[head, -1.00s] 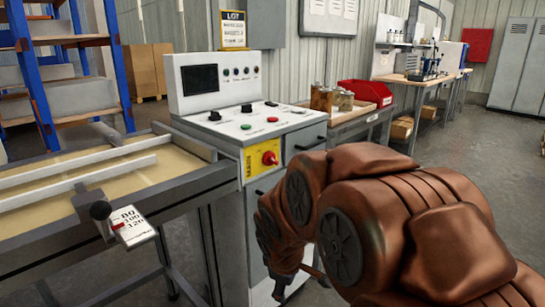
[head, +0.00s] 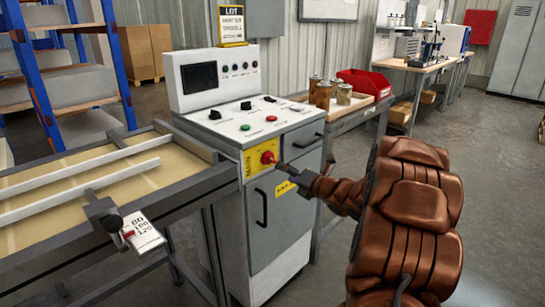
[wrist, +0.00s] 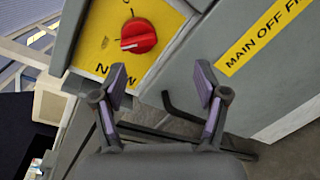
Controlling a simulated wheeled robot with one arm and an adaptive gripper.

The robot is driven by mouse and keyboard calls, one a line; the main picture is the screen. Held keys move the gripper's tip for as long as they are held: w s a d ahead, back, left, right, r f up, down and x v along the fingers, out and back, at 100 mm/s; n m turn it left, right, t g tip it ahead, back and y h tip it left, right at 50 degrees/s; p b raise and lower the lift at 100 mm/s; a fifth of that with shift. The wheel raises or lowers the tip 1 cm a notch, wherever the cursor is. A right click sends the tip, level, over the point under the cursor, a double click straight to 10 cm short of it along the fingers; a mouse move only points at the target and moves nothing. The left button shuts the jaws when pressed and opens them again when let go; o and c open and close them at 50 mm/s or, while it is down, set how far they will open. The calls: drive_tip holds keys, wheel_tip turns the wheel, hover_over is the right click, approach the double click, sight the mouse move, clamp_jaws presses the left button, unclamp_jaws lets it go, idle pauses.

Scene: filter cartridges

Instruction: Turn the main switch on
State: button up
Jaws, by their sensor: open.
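The main switch is a red rotary knob (head: 268,157) on a yellow plate (head: 249,167) at the front of the grey console. In the wrist view the knob (wrist: 138,36) has a white pointer line, and black markings show on the yellow plate (wrist: 97,45). My gripper (head: 288,170) is just right of and slightly below the knob in the head view. In the wrist view my gripper (wrist: 160,88) is open and empty, its two fingers apart. The knob lies beyond the fingertips, up and toward the left finger, not between them.
A yellow label (wrist: 265,35) reading "MAIN OFF FI…" is on the cabinet door below, beside a dark door handle (head: 261,207). The console top (head: 250,118) carries buttons and knobs. A conveyor table (head: 190,185) adjoins on the left; a bench with jars (head: 322,95) stands behind.

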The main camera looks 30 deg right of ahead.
sight(272, 162)
drive_tip(key=shift+w+a+r+n+t+y+p, duration=0.15)
drive_tip(key=shift+w+a+r+n+y, duration=0.2)
drive_tip(key=shift+w, duration=0.7)
drive_tip(key=shift+w+a+r+n+t+y+p, duration=0.2)
drive_tip(key=shift+w+n, duration=0.25)
drive_tip(key=shift+w, duration=0.55)
drive_tip(key=shift+w+a+r+n+t+y+p, duration=0.15)
drive_tip(key=shift+w+a+r+n+y, duration=0.2)
drive_tip(key=shift+w, duration=0.7)
drive_tip(key=shift+f, duration=0.1)
drive_tip(key=c, duration=1.1)
